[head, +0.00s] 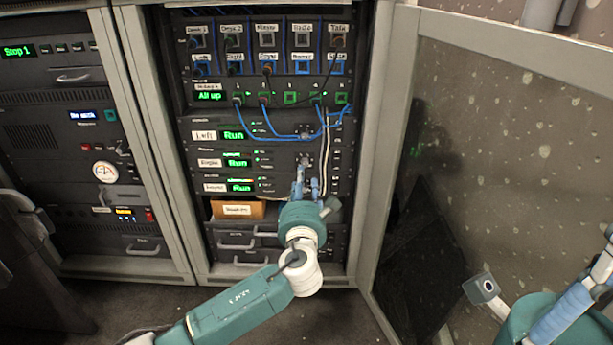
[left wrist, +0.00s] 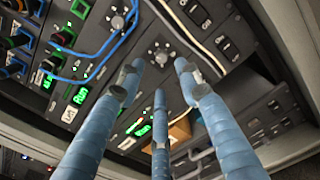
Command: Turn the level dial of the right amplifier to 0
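Three stacked amplifier panels with green "Run" displays fill the middle of the rack. The top one reads "Left" (head: 204,135); the label of the second amplifier (head: 209,163) is too blurred to read surely. Its round dial (head: 305,160) is just above my left gripper's (head: 306,184) fingertips. In the left wrist view this dial (left wrist: 160,56) lies beyond the three spread blue fingers, with nothing between them. The top amplifier's dial (left wrist: 118,22) is farther up. The third dial is hidden by the gripper. My right gripper (head: 580,295) is partly in view at bottom right.
Blue cables (head: 270,133) loop over the top amplifier, and pale cables run down right of the dials. An orange-brown box (head: 238,210) sits in an open bay below. An open rack door (head: 392,130) stands at the right.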

